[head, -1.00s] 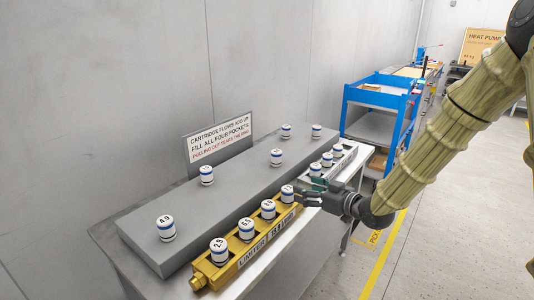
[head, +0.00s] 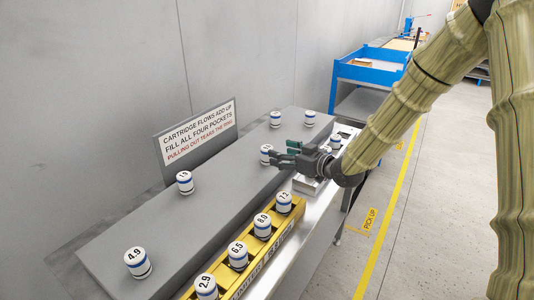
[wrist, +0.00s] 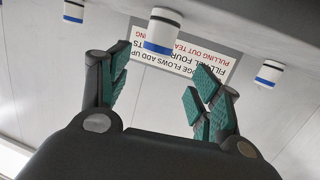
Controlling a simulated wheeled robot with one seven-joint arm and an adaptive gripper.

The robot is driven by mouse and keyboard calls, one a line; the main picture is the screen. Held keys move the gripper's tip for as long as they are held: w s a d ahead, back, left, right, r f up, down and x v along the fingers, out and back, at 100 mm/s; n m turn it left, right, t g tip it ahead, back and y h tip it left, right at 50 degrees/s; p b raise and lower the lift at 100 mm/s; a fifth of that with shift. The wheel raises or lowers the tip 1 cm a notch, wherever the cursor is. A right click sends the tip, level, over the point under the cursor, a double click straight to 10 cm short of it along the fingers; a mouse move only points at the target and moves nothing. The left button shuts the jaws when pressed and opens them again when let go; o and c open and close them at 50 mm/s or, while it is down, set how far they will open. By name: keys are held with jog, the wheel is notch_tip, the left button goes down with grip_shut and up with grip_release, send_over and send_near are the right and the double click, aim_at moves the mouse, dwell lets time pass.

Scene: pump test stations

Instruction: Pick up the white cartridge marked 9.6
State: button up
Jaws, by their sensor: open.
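I cannot read 9.6 on any cartridge in these views. A white cartridge with a blue band (head: 265,154) stands upright on the grey step just left of my gripper's fingertips, its mark too small to read. My gripper (head: 284,154) is open and empty. In the wrist view, a white cartridge with a blue band (wrist: 161,31) shows ahead, between the spread green-padded fingers (wrist: 163,72). No contact can be made out. Two other cartridges show at the far end of the step, one on the left (head: 275,118) and one on the right (head: 310,118), marks unreadable.
Cartridges marked 4.9 (head: 137,262) and seemingly 1.3 (head: 185,182) stand on the grey step (head: 150,222). Several cartridges sit in the yellow block (head: 251,256) in front. A sign (head: 197,131) stands behind the step. A blue cart (head: 372,72) is beyond.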

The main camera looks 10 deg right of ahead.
aim_at(267, 147)
jog(key=w, duration=0.1)
jog(key=w+a+f, duration=0.1)
jog(key=w+f, duration=0.1)
jog(key=shift+w+a, duration=0.3)
jog(key=shift+w, duration=0.05)
jog(key=shift+w+a+r+p, duration=0.3)
jog(key=shift+w+a, duration=0.05)
jog(key=shift+a, duration=0.05)
jog(key=x, duration=0.3)
jog(key=shift+w+f, duration=0.15)
jog(key=shift+f, duration=0.05)
jog(key=c, duration=1.2)
